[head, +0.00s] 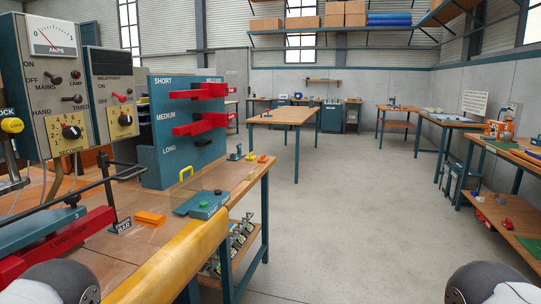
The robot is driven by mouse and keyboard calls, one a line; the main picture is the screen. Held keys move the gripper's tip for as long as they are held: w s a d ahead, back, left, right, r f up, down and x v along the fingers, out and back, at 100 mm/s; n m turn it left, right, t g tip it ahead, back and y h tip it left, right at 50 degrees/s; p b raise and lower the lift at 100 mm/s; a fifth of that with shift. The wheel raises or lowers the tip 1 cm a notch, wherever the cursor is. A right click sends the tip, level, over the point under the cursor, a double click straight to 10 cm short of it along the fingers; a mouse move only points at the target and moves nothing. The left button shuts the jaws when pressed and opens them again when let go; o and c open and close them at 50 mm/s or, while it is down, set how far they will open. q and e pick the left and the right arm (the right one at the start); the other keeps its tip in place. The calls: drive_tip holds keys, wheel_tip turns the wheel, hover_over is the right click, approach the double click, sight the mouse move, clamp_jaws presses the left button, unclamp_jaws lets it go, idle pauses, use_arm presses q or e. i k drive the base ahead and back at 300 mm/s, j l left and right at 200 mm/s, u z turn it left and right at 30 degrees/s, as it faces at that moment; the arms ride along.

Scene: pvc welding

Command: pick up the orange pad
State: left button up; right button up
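A flat, bright orange block (149,218), which looks like the orange pad, lies on the wooden workbench (228,180) at the left. Neither of my grippers shows in the head view. Only rounded dark and white parts of my arms show at the bottom left and bottom right corners.
A yellow curved edge (178,262) fronts the bench. Open floor (340,210) lies right.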

sight(263, 160)
drive_tip(key=i+l+z, duration=0.15)
drive_tip(key=i, duration=0.95)
drive_tip(key=i+l+z, duration=0.15)
drive_tip(key=i, duration=0.95)
